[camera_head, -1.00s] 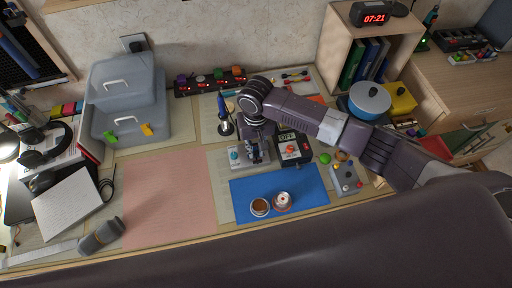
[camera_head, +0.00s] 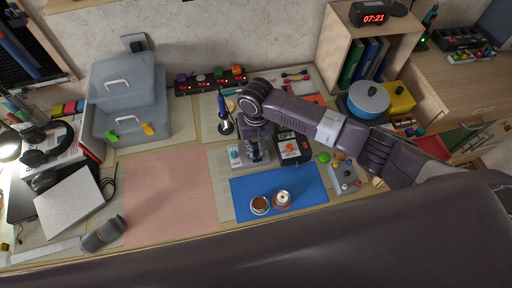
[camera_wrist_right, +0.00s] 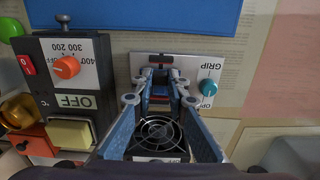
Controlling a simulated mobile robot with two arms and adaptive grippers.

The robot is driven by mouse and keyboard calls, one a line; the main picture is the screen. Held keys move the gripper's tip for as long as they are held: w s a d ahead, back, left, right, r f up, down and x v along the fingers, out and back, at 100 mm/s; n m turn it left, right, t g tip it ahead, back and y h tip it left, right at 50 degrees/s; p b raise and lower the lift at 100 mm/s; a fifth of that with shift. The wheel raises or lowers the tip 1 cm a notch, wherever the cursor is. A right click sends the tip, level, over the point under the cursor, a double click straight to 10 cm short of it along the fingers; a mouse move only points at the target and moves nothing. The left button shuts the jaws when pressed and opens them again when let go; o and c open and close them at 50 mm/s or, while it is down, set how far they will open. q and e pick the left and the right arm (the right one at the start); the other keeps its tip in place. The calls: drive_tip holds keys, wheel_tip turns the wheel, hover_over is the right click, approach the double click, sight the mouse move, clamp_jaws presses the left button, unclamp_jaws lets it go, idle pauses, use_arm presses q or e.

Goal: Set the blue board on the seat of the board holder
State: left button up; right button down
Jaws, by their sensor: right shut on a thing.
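My right gripper (camera_head: 258,157) is over the board holder, whose pale plate (camera_head: 235,155) with a teal knob shows to its left in the head view. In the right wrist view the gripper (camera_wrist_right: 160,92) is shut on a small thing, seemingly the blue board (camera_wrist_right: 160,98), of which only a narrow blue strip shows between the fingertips. The holder's plate (camera_wrist_right: 212,72) with the word GRIP and the teal knob lies just beyond and right of the fingertips. The fingers hide the seat, so I cannot tell whether the board touches it. My left gripper is not in view.
A dark control box (camera_wrist_right: 66,75) with an orange dial and an OFF label stands close beside the gripper. A round fan grille (camera_wrist_right: 158,132) shows between the fingers. A blue mat (camera_head: 305,190) with two cups lies nearer me. The pink mat (camera_head: 170,195) is clear.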

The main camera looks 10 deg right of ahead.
sight(256, 152)
drive_tip(key=c, duration=1.8)
unclamp_jaws()
drive_tip(key=shift+r+p, duration=3.05)
drive_tip(key=shift+p, duration=0.8)
drive_tip(key=shift+f, duration=0.1)
